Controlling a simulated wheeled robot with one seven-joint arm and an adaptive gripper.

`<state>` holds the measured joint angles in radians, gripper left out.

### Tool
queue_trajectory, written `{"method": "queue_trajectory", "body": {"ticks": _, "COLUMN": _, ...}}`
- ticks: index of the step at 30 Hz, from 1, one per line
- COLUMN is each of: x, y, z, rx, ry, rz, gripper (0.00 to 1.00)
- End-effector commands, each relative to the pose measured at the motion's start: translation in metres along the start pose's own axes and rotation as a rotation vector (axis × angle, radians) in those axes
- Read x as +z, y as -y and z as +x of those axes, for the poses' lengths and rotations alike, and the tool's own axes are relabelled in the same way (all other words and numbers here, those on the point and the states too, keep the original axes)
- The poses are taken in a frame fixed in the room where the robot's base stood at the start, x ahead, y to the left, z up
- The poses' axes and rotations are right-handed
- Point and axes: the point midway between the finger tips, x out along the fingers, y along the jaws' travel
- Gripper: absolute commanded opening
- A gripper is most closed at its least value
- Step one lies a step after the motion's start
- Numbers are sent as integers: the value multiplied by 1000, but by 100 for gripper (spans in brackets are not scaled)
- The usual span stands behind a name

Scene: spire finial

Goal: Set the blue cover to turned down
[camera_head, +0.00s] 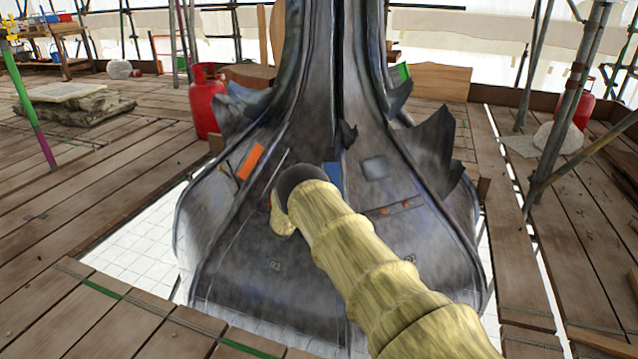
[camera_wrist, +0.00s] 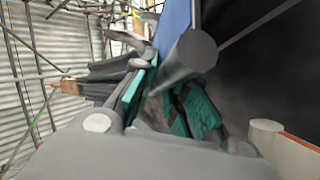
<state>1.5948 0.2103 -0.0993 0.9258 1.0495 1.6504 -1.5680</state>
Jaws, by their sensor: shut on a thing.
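The blue cover (camera_head: 333,176) shows as a small upright blue strip on the dark grey spire, just above and behind the end of my arm. It also shows in the wrist view (camera_wrist: 172,30) as a blue face running from the top edge down between my finger pads. My gripper (camera_wrist: 160,88), with teal pads, is closed around its lower part. A grey cylinder (camera_wrist: 190,58) stands in front of it and hides part of the grip. In the head view my arm hides the fingers.
An orange plate (camera_head: 251,161) and a small grey panel (camera_head: 374,167) sit on the spire's faces. Jagged metal leaves (camera_head: 432,150) jut from its sides. Scaffold poles (camera_head: 578,85) and a red gas bottle (camera_head: 205,105) stand around on the plank floor (camera_head: 90,230).

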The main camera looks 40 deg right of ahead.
Motion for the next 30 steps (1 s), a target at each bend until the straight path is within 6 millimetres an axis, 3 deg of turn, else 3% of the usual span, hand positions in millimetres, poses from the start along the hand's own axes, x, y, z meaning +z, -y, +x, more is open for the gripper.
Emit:
{"method": "queue_trajectory", "body": {"ticks": 2, "x": 3, "y": 1, "z": 1, "rx": -1, "ry": 3, "rz": -4, "gripper": 0}}
{"method": "queue_trajectory", "body": {"ticks": 3, "x": 3, "y": 1, "z": 2, "rx": -1, "ry": 3, "rz": -4, "gripper": 19}}
{"method": "queue_trajectory", "body": {"ticks": 6, "x": 3, "y": 1, "z": 1, "rx": -1, "ry": 2, "rz": -3, "gripper": 37}}
{"method": "queue_trajectory", "body": {"ticks": 19, "x": -2, "y": 1, "z": -8, "rx": -3, "ry": -2, "rz": 1, "gripper": 37}}
{"method": "queue_trajectory", "body": {"ticks": 30, "x": -2, "y": 2, "z": -68, "rx": -4, "ry": -3, "rz": 0, "gripper": 37}}
